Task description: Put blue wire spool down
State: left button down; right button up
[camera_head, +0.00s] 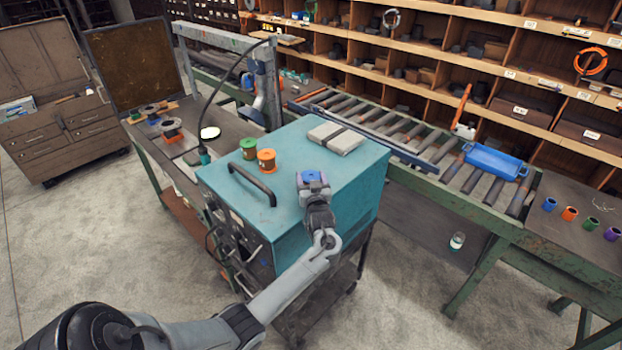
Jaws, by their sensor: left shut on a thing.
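My left gripper (314,188) is over the teal top of a box-shaped machine (345,172), right of its middle. It is shut on the blue wire spool (311,176), which shows as a small blue and purple patch at the fingertips. The gripper hides part of the spool. I cannot tell whether the spool touches the teal top. A green spool (248,148) and an orange spool (266,160) stand upright near the left edge of the same top. My right gripper is not in view.
A black handle (252,184) stands up from the teal top, left of my gripper. A grey strapped packet (336,138) lies toward the back. Bare teal surface lies between. A roller conveyor with a blue tray (495,162) runs behind, with several coloured cups at the right.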

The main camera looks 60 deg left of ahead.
pick_arm(q)
jog(key=shift+c, duration=0.3)
grip_release()
jog(key=shift+d, duration=0.1)
jog(key=s+d+f+m+t+h, duration=0.1)
jog(key=s+d+f+m+h, duration=0.25)
jog(key=d, duration=0.65)
jog(key=s+d+f+m+t+h+b, duration=0.1)
jog(key=s+d+f+m+h, duration=0.3)
jog(key=d, duration=0.7)
jog(key=s+d+f+m+t+h, duration=0.1)
jog(key=s+d+f+m+h, duration=0.15)
jog(key=d+h, duration=0.55)
jog(key=s+d+f+m+g, duration=0.1)
jog(key=s+d+m+g, duration=0.1)
jog(key=s+d, duration=0.4)
jog(key=s+d+f+m+g+h, duration=0.1)
jog(key=s+d+m+g, duration=0.1)
jog(key=s+d+g, duration=0.2)
jog(key=s+d, duration=0.3)
jog(key=s, duration=0.5)
jog(key=shift+d+m, duration=0.2)
jog(key=shift+m, duration=0.2)
